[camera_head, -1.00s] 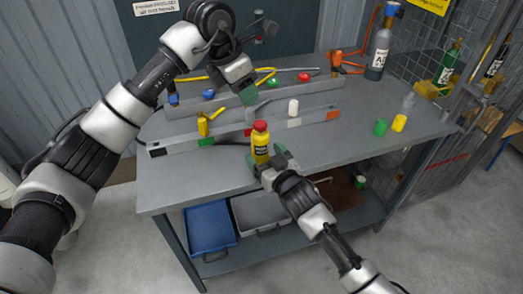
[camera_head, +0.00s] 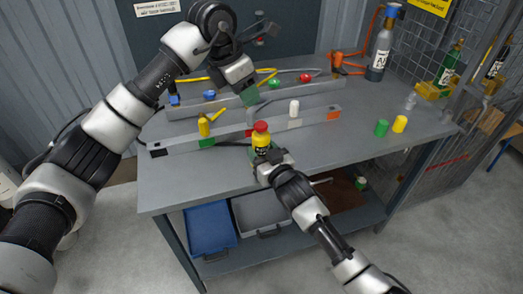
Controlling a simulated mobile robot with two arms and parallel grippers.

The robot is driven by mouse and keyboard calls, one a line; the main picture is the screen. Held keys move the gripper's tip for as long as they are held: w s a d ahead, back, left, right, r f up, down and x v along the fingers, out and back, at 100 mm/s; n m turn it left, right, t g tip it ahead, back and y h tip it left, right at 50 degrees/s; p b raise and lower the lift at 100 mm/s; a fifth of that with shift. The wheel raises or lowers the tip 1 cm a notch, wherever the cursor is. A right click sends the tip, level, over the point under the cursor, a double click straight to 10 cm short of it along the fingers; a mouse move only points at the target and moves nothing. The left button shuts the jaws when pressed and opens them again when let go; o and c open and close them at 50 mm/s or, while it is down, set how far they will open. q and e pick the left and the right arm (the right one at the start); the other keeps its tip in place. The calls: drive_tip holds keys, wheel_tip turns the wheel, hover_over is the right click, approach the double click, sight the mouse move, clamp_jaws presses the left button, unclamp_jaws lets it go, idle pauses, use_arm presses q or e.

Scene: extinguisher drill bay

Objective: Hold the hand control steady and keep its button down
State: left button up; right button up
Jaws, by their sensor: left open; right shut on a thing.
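The yellow hand control (camera_head: 262,142) with a red button on top (camera_head: 261,127) stands upright at the front middle of the bench. My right gripper (camera_head: 265,154) is shut around its lower part and hides much of its label. My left gripper (camera_head: 250,97) is open and empty, above and behind the hand control and apart from its button. Whether the button is down is too small to tell.
The grey bench (camera_head: 350,150) carries two long rails with coloured parts. A green cylinder (camera_head: 381,128) and a yellow one (camera_head: 400,124) stand at the right. A grey gas bottle (camera_head: 379,55) is at the back right. The front left of the bench is clear.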

use_arm(q)
drive_tip(key=shift+d+r, duration=0.1)
drive_tip(key=c, duration=0.5)
drive_tip(key=shift+s+d+r+m, duration=0.1)
drive_tip(key=shift+d+r+m, duration=0.15)
drive_tip(key=shift+m, duration=0.55)
drive_tip(key=shift+c, duration=1.1)
drive_tip(key=d+m, duration=0.1)
drive_tip(key=m, duration=0.1)
drive_tip(key=r+m+y, duration=0.1)
drive_tip(key=m, duration=0.2)
drive_tip(key=s+d+r+m+y, duration=0.1)
drive_tip(key=m, duration=0.2)
drive_tip(key=shift+d+r+t, duration=0.25)
drive_tip(key=shift+d+t, duration=0.05)
clamp_jaws()
drive_tip(key=shift+s+d+r+m+t+y, duration=0.15)
drive_tip(key=shift+r+m+y, duration=0.3)
drive_tip(key=shift+m, duration=1.3)
drive_tip(key=shift+s+d+r+m+t+y, duration=0.15)
drive_tip(key=shift+r+m+y, duration=0.3)
drive_tip(key=shift+m, duration=1.35)
drive_tip(key=shift+d+r+m+t+y, duration=0.15)
drive_tip(key=shift+r+m+y, duration=0.3)
drive_tip(key=shift+m, duration=1.3)
